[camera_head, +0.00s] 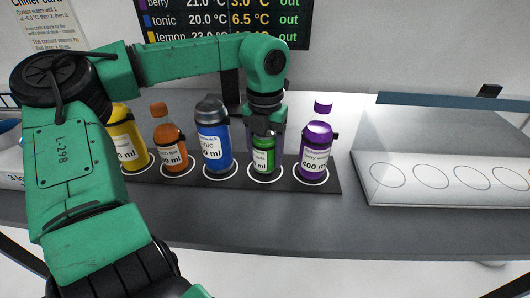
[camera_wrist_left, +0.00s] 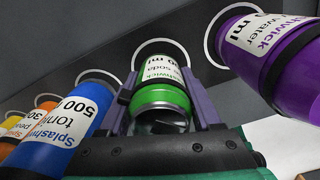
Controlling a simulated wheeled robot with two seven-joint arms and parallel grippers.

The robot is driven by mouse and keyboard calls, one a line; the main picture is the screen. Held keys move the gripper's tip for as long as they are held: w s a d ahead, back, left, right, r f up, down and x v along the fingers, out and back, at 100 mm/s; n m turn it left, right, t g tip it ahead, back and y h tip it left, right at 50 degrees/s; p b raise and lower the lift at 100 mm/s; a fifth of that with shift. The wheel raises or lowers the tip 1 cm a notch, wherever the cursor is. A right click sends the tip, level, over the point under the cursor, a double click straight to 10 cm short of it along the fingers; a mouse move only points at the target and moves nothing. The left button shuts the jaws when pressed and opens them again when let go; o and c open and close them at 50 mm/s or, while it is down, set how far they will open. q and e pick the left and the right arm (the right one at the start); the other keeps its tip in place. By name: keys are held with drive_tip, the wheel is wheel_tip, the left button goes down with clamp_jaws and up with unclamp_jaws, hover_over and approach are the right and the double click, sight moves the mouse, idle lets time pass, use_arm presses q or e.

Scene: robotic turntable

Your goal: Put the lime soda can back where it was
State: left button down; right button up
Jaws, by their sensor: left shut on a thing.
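The lime soda can (camera_head: 264,153) is green with a white label and stands upright at a white ring on the dark strip (camera_head: 336,186), between the blue bottle and the purple bottle. My left gripper (camera_head: 265,128) comes down on it from above and is shut on it. In the left wrist view the can (camera_wrist_left: 160,97) sits between the two fingers of the left gripper (camera_wrist_left: 163,108), with part of a white ring (camera_wrist_left: 165,43) beyond its base. I cannot tell whether its base touches the strip. My right gripper is not in view.
The blue tonic bottle (camera_head: 213,138) stands close left and the purple berry bottle (camera_head: 316,148) close right. Orange (camera_head: 170,143) and yellow (camera_head: 126,140) bottles stand further left. A white tray (camera_head: 440,198) with several empty rings is at the right. A temperature board (camera_head: 225,20) hangs behind.

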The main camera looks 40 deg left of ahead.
use_arm(q)
drive_tip(key=shift+c, duration=0.4)
unclamp_jaws()
wheel_tip(320, 180, up, 12)
drive_tip(key=shift+d+r+p, duration=0.1)
drive_tip(key=shift+p, duration=0.35)
